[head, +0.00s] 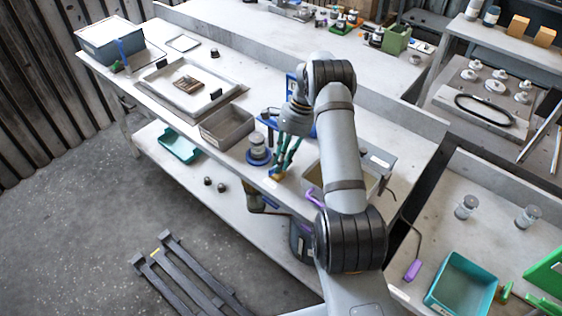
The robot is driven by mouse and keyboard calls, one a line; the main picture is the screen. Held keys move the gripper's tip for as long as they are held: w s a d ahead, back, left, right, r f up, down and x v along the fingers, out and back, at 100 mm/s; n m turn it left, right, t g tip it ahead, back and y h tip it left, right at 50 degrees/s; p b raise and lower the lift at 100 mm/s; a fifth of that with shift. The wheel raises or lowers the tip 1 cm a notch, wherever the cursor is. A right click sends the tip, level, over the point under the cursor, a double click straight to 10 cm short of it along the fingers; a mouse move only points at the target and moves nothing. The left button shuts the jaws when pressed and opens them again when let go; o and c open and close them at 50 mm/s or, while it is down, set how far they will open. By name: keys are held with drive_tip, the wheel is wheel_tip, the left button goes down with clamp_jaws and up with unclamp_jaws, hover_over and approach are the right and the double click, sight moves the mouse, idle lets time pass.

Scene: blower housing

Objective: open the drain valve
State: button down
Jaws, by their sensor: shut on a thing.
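My gripper (279,170) reaches down from the arm at the front edge of the long grey bench. Its two dark green fingers are closed around a small orange-yellow piece (278,175), which looks like the drain valve's handle. The fingers and the small scale hide most of it, so its exact turn cannot be told. Below the bench edge, a dark fitting with a brassy part (254,201) and a thin pipe shows.
A grey cylinder on a blue base (258,155) stands just left of my gripper. A blue frame (270,118) is behind it. A grey open bin (227,125) is farther left, and a grey box (312,175) is close on the right, partly behind my arm.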

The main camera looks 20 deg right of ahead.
drive_tip(key=c, duration=1.7)
unclamp_jaws()
drive_tip(key=shift+c, duration=0.2)
drive_tip(key=shift+o, duration=0.5)
drive_tip(key=v, duration=1.2)
drive_tip(key=x, duration=1.2)
